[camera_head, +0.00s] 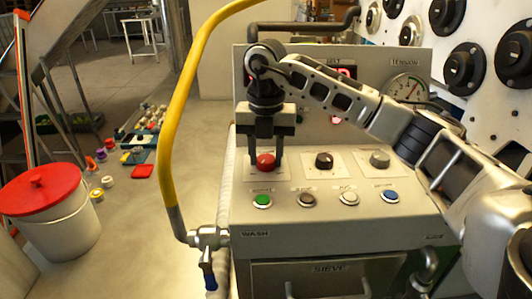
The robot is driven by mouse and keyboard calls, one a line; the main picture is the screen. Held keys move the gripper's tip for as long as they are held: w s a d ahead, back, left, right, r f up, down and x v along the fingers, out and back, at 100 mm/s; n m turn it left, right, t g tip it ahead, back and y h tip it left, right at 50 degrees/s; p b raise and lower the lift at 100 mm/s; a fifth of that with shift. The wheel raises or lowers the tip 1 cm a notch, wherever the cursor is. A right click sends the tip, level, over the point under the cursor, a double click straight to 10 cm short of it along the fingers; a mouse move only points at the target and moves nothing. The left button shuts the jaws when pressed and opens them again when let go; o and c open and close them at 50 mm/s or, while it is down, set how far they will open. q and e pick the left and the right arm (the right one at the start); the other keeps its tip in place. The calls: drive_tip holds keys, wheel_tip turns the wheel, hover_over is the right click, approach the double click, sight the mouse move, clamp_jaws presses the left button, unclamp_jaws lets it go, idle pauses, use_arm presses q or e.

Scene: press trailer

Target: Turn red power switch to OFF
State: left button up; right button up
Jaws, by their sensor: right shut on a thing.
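The red power switch (266,162) is a round red knob at the left of the upper row on the grey control panel (330,218). My right gripper (266,155) points down from above, with one finger on each side of the red knob, and is shut on it. The fingers partly hide the label plate around the knob, so the switch's setting cannot be read. My left gripper is not in view.
A black knob (324,161) and a grey knob (379,159) sit right of the red switch. Below are green (262,201), brown, white and blue (391,196) buttons. A yellow pipe (178,110) rises at the panel's left. A red-lidded bucket (45,210) stands on the floor.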

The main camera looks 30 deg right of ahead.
drive_tip(key=n, duration=0.3)
drive_tip(key=shift+n, duration=0.4)
drive_tip(key=n, duration=0.3)
drive_tip(key=shift+n+b, duration=0.3)
drive_tip(key=n, duration=0.3)
drive_tip(key=shift+n, duration=0.3)
use_arm(q)
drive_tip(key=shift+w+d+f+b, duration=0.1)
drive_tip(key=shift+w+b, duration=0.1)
drive_tip(key=shift+b, duration=0.1)
use_arm(e)
drive_tip(key=shift+n, duration=1.9)
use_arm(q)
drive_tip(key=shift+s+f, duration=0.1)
use_arm(e)
drive_tip(key=shift+r, duration=0.1)
drive_tip(key=o, duration=1)
